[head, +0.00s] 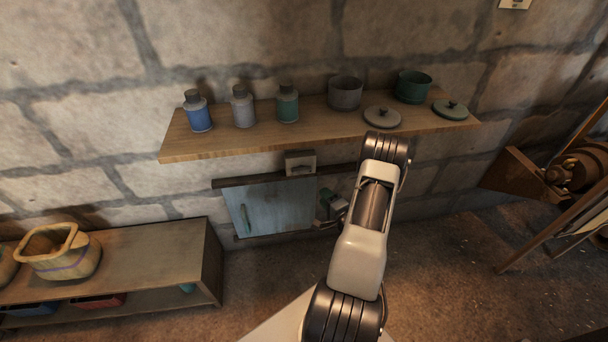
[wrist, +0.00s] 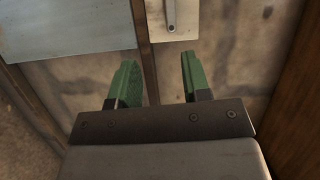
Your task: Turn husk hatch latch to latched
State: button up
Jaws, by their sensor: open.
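The hatch (head: 270,207) is a pale blue-grey panel with a green handle (head: 246,215), under the shelf on the stone wall. Its corner shows at upper left in the wrist view (wrist: 70,25). A beige latch plate (head: 300,156) sits above the hatch's dark top rail. The wrist view shows a grey latch lever (wrist: 171,14) on that plate, lying along the rail; its far end is cut off by the picture edge. My gripper (wrist: 157,72) has green fingers, open and empty, apart from the lever. In the head view my arm partly hides the gripper.
A wooden shelf (head: 220,146) with bottles, pots and lids juts out above the latch plate; its wood seems to fill the wrist view's right edge. A low bench (head: 160,260) with a basket stands at left. A wooden machine (head: 575,170) stands at right.

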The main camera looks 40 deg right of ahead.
aim_at(303, 172)
jog(key=shift+t, duration=0.3)
jog(key=w, duration=0.9)
jog(key=w+r, duration=0.1)
jog(key=w, duration=0.4)
jog(key=shift+d+b, duration=0.3)
jog(key=shift+b, duration=0.05)
jog(key=shift+s, duration=0.1)
jog(key=shift+c, duration=0.3)
grip_shut()
